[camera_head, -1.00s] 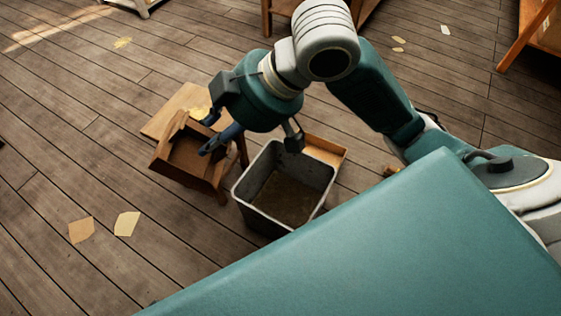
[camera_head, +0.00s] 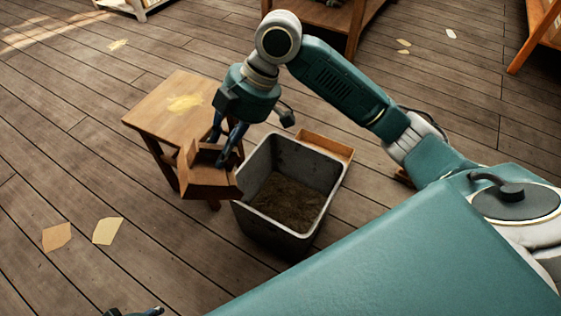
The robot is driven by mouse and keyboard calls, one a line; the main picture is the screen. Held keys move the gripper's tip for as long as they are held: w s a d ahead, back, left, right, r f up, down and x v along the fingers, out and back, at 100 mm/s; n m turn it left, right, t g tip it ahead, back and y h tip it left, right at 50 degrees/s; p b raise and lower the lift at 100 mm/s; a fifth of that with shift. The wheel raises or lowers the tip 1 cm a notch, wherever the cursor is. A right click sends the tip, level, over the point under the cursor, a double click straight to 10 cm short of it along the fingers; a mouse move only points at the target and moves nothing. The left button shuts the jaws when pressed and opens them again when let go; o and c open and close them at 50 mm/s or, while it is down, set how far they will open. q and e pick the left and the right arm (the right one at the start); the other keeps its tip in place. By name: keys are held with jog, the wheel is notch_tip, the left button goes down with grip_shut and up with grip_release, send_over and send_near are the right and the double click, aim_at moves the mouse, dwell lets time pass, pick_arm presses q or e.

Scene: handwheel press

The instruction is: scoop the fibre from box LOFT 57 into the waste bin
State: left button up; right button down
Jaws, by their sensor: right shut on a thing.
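A small open brown wooden box (camera_head: 207,184) hangs tilted at the front edge of a wooden stool, its right end close to the bin's left rim. No label on it is readable, and I cannot see any fibre inside. My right gripper (camera_head: 224,150) is shut on the box's wall from above. The grey waste bin (camera_head: 270,222) stands upright on the floor to the right, with brown matter (camera_head: 287,200) on its bottom. A pale yellow patch (camera_head: 185,103) lies on the stool top. A small dark part at the bottom edge may be my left gripper (camera_head: 140,312); its fingers are not clear.
The wooden stool (camera_head: 160,118) stands left of the bin. A shallow wooden tray (camera_head: 328,147) is behind the bin. Paper scraps (camera_head: 108,230) lie on the plank floor at left. Wooden furniture (camera_head: 345,22) stands at the back. The left floor is mostly clear.

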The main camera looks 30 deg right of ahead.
pick_arm(q)
jog(key=s+f+p, duration=0.2)
jog(key=f+p, duration=0.1)
jog(key=f, duration=0.5)
jog(key=s+f+g+p, duration=0.1)
jog(key=s+f+p, duration=0.1)
jog(key=f, duration=0.7)
jog(key=shift+s+a+p, duration=0.15)
jog(key=shift+s+p, duration=0.25)
jog(key=shift+p, duration=0.4)
pick_arm(e)
jog(key=w+d+f+n+h, duration=0.1)
jog(key=d+f+n+h, duration=0.5)
jog(key=d+f+n, duration=0.5)
jog(key=shift+w+d+f+g, duration=0.2)
jog(key=shift+d+f+g, duration=0.2)
jog(key=shift+d+f, duration=1.8)
pick_arm(q)
jog(key=shift+f, duration=0.1)
pick_arm(e)
jog(key=shift+a+f, duration=0.45)
jog(key=shift+a, duration=0.05)
